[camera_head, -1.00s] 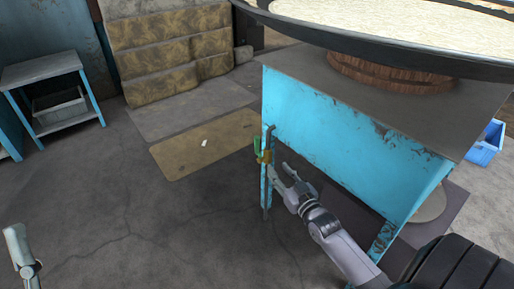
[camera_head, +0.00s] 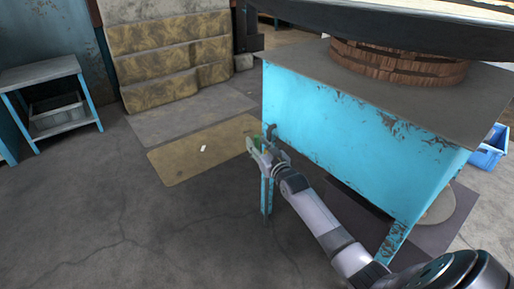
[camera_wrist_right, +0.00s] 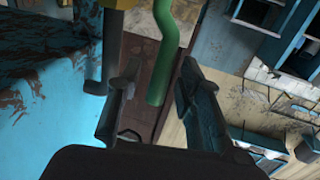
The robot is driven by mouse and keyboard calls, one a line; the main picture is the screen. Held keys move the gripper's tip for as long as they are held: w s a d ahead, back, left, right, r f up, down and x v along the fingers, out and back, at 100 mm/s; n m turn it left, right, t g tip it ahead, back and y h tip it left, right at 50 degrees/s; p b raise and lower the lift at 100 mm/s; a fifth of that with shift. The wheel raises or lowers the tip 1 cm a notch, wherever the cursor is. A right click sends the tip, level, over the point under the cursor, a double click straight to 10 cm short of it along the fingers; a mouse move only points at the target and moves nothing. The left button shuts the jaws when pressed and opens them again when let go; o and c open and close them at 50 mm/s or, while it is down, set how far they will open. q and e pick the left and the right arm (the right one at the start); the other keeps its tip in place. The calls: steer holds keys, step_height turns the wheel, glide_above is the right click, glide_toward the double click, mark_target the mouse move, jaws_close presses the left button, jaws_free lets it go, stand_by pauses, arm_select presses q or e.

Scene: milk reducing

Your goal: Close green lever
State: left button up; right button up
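The green lever (camera_head: 256,142) is on a pipe at the near left corner of the blue table (camera_head: 340,140). In the right wrist view the lever (camera_wrist_right: 164,50) is a bent green bar hanging from the top, its free end between my fingers. A yellow valve part (camera_wrist_right: 115,4) shows beside it. My right gripper (camera_head: 258,150) is at the lever in the head view and partly covers it. In the wrist view the right gripper (camera_wrist_right: 161,66) is open, with gaps on both sides of the lever; contact is not visible. My left gripper is out of view.
A large round pan (camera_head: 400,28) sits on a wooden ring (camera_head: 400,62) on the table. A blue crate (camera_head: 488,150) is at the right. A small shelf (camera_head: 45,72) stands at the far left.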

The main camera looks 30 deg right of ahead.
steer(key=shift+w, duration=0.45)
steer(key=shift+c, duration=0.6)
jaws_close()
